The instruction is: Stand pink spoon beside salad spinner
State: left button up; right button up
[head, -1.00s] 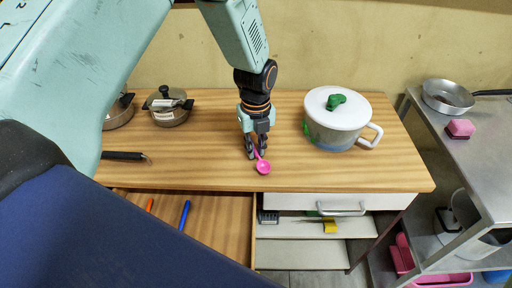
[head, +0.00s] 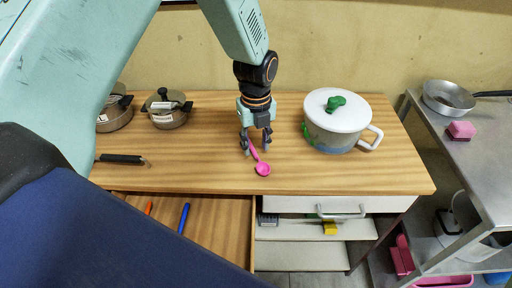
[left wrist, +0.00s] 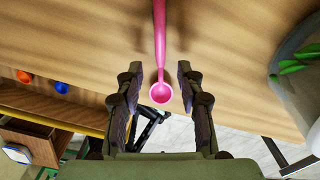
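The pink spoon (head: 262,169) lies on the wooden countertop with its bowl toward the front edge. In the left wrist view the spoon (left wrist: 160,92) runs between the fingers, its handle going up out of the picture. My left gripper (head: 256,146) points down over the handle, open, with a finger on each side. The fingers (left wrist: 160,95) look apart from the spoon. The salad spinner (head: 334,137), with a white lid, green knob and white side handle, stands to the right of the spoon. My right gripper is not in view.
Two lidded pots (head: 168,108) stand at the back left. A black-handled utensil (head: 122,159) lies at the left. Below the counter, an open drawer holds a blue item (head: 184,218) and an orange one. A steel table (head: 480,140) stands at right. Counter space between spoon and spinner is clear.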

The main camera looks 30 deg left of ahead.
aim_at(256, 154)
pick_arm(q)
notch_tip(256, 154, up, 10)
jog(key=p, duration=0.1)
jog(key=shift+f, duration=0.25)
jog(key=shift+s, duration=0.1)
dwell(0.3)
